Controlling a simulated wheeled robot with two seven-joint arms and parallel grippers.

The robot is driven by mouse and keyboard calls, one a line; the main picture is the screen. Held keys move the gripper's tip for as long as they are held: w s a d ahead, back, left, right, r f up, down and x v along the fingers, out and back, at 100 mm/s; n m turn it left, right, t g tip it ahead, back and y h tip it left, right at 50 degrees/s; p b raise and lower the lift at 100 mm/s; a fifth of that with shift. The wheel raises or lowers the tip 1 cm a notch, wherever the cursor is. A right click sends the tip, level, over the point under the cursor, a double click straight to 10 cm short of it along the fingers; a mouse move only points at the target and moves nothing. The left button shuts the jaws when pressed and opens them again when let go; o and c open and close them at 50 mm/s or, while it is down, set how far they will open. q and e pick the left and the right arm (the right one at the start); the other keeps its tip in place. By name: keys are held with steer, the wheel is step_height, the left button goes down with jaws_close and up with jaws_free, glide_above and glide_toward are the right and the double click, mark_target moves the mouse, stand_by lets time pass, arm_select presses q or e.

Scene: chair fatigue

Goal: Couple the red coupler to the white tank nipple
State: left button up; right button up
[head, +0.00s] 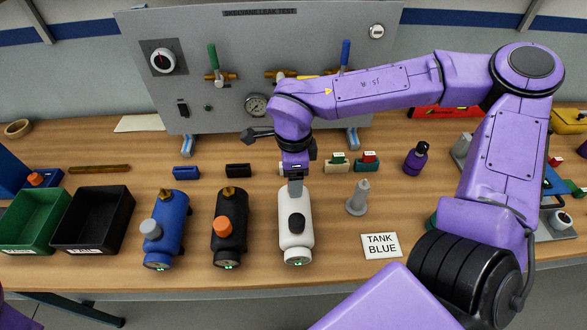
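The white tank (295,232) stands on the bench, with a black knob (296,223) on its front. My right gripper (295,184) points down over the tank's rear top. It hides the spot where the neighbouring tanks have a brass nipple, so I cannot see the white tank's nipple. The fingers are small and close together; I cannot tell whether they hold anything. A small red piece (368,157) with a white label sits on a dark base to the right, behind the gripper. I cannot tell whether it is the red coupler. My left gripper is out of view.
A black tank (230,243) and a blue tank (167,228) stand left of the white one. A grey cone-shaped piece (358,198) and a "TANK BLUE" card (381,246) lie to the right. The test panel (300,100) rises behind. Green (30,222) and black (92,222) bins stand left.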

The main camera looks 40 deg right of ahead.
step_height(320, 180, up, 10)
steer(key=shift+f+b, duration=0.15)
steer(key=shift+b, duration=0.65)
steer(key=shift+r, duration=0.4)
